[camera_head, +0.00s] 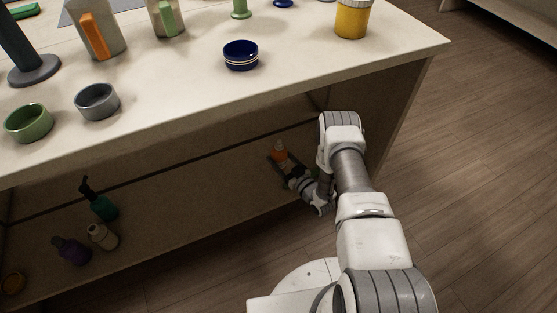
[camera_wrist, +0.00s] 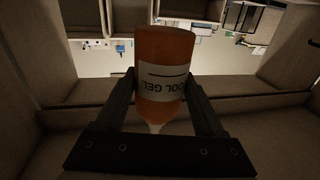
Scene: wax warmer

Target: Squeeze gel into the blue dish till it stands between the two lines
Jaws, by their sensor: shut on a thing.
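The blue dish (camera_head: 241,56) sits upright on the tabletop, with pale lines around its side. An orange bottle (camera_head: 280,152) is on the low shelf area under the table, at my gripper (camera_head: 282,162). In the wrist view the orange bottle (camera_wrist: 163,75) carries a pale label reading "...OOL GEL", upside down in the picture. Its narrow pale tip points towards the gripper's base. The fingers of my gripper (camera_wrist: 163,95) stand on both sides of the bottle and are shut on it. I cannot see the inside of the dish well enough to tell its level.
On the tabletop are a green bowl (camera_head: 29,123), a grey bowl (camera_head: 97,102), a yellow jar (camera_head: 352,18) and jugs at the back left. Several bottles, one of them dark green (camera_head: 103,206), stand on the lower shelf. The table edge lies above my gripper.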

